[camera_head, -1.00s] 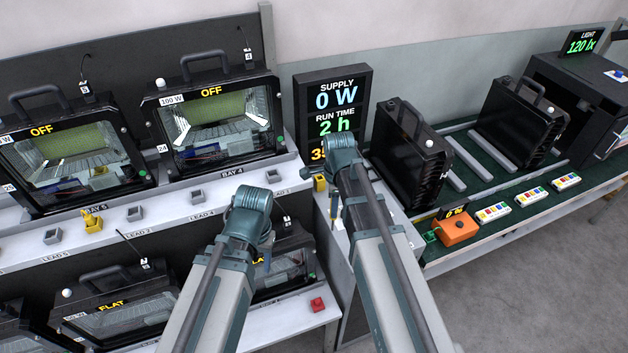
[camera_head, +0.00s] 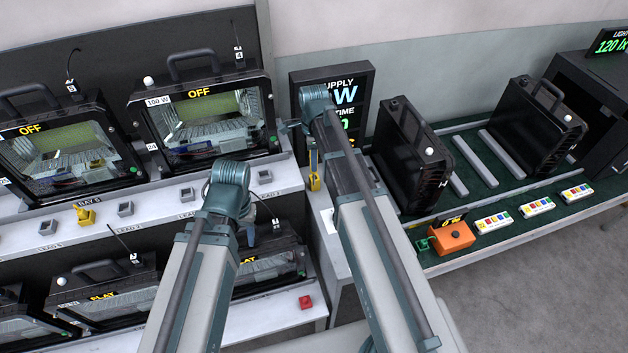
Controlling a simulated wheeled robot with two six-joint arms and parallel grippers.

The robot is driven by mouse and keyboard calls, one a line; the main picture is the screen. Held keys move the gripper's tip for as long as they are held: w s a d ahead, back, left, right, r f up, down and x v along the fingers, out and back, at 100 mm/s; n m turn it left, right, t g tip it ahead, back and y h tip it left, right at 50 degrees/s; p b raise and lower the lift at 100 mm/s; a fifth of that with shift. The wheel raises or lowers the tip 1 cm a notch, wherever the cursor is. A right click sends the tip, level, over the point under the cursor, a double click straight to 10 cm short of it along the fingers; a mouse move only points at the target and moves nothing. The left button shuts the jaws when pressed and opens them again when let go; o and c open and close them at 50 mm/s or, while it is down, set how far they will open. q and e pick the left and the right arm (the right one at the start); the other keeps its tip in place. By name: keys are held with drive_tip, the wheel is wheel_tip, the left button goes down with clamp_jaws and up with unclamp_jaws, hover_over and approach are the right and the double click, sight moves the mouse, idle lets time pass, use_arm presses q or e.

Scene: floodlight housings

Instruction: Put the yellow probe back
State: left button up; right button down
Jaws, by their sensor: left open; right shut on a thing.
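My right gripper (camera_head: 313,158) points down just above a small yellow block (camera_head: 315,183) on the narrow counter below the supply display. It is shut on a slim thing, mostly hidden by the fingers and wrist; I take it to be the yellow probe, but its colour is unclear. I cannot tell whether it touches the block. Another yellow piece (camera_head: 85,215), with a part standing up from it, sits on the left ledge among grey sockets. My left gripper (camera_head: 252,232) is open, low in front of the ledge, partly hidden by its wrist.
Floodlight housings (camera_head: 205,120) stand on the left shelf, with more below. The supply display (camera_head: 330,90) is close behind my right wrist. Black housings (camera_head: 410,155) stand on the green bench at right.

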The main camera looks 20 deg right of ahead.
drive_tip(key=w+d+r+p, duration=0.1)
drive_tip(key=w+r+p, duration=0.1)
drive_tip(key=w+r, duration=0.2)
use_arm(q)
wheel_tip(320, 180, down, 7)
drive_tip(key=b, duration=1)
drive_tip(key=shift+r, duration=0.15)
use_arm(e)
wheel_tip(320, 180, down, 11)
drive_tip(key=shift+d+r, duration=0.15)
drive_tip(key=shift+f+b, duration=0.25)
drive_tip(key=shift+b, duration=0.15)
drive_tip(key=c, duration=0.7)
unclamp_jaws()
drive_tip(key=shift+r, duration=0.1)
drive_tip(key=shift+r, duration=0.15)
